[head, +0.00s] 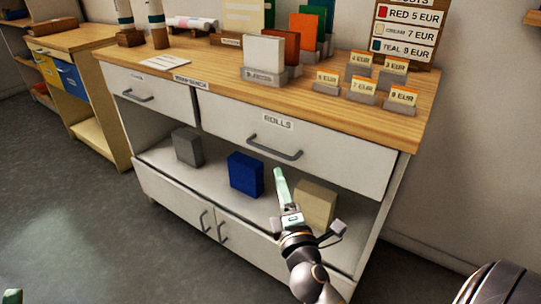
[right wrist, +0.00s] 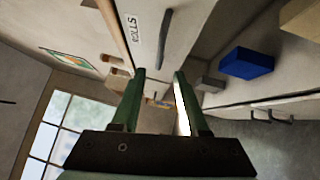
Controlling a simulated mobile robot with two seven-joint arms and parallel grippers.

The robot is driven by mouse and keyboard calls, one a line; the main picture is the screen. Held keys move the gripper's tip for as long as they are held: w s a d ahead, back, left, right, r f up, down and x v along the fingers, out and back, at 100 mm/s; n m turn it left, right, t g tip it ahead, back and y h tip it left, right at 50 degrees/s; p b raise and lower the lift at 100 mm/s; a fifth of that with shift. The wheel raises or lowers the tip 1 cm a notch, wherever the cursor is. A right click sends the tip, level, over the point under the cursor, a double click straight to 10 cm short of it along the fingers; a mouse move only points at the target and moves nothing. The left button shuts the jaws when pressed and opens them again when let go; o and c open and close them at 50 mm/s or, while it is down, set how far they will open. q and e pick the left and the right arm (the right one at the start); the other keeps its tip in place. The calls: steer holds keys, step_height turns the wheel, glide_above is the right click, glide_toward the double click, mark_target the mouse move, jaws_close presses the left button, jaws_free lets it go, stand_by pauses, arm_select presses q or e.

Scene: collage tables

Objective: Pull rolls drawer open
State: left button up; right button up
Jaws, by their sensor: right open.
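The rolls drawer (head: 340,158) is the wide white drawer at the right of the cabinet, with a "ROLLS" label (head: 278,122) and a grey bar handle (head: 274,148). Its front looks flush with the cabinet, so it stands shut. My right gripper (head: 281,178) is in front of the open shelf, below the handle and apart from it. In the right wrist view its two green fingers (right wrist: 160,76) are spread and empty, with the handle (right wrist: 165,38) beyond them. A green tip of my left gripper (head: 12,296) shows at the bottom left; its jaws are cut off.
A smaller drawer (head: 150,95) is to the left. The shelf holds a grey box (head: 187,146), a blue box (head: 245,174) and a cream box (head: 314,205). Cupboard doors (head: 175,205) are below. Cards and price signs stand on the wooden top (head: 225,88). Floor (head: 70,200) is clear at left.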

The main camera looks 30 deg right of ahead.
mark_target(271, 151)
arm_select(q)
steer(key=shift+w+a+f+n+y+p, duration=0.2)
steer(key=shift+w+f+n+y+p, duration=0.3)
steer(key=shift+w+f+n+y, duration=0.65)
steer(key=shift+w+a+f+n+y+p, duration=0.2)
steer(key=shift+w+f+n+y+p, duration=0.25)
steer(key=shift+w+f+n+y, duration=0.65)
arm_select(e)
steer(key=shift+x, duration=5.75)
arm_select(q)
steer(key=shift+s+r+m+y, duration=0.2)
steer(key=shift+r+m+y, duration=0.05)
steer(key=shift+r+m, duration=0.15)
arm_select(e)
steer(key=shift+c, duration=0.3)
jaws_close()
